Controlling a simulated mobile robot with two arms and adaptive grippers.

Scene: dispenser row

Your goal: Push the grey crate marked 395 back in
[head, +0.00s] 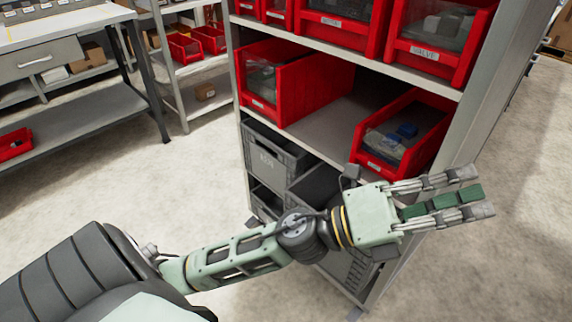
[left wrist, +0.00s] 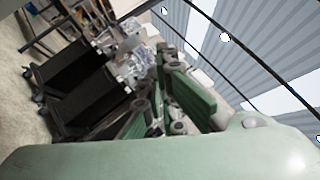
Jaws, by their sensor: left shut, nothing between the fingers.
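A grey crate (head: 268,160) stands on the shelf below the red bins, at the left of the rack; its faint front marking looks like a number, too small to read surely. More grey crates sit beside and below it, partly hidden behind my left arm. My left gripper (head: 468,194) is shut and empty, held out in front of the rack's right side, pointing right, well away from the grey crate. Its green-padded fingers also show in the left wrist view (left wrist: 185,95). My right gripper is not in view.
Red bins fill the rack's upper shelves; one red bin (head: 402,135) sits just above my left wrist. The rack's right side post (head: 470,120) is close to the gripper. A workbench (head: 75,110) stands at the left, with open floor between.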

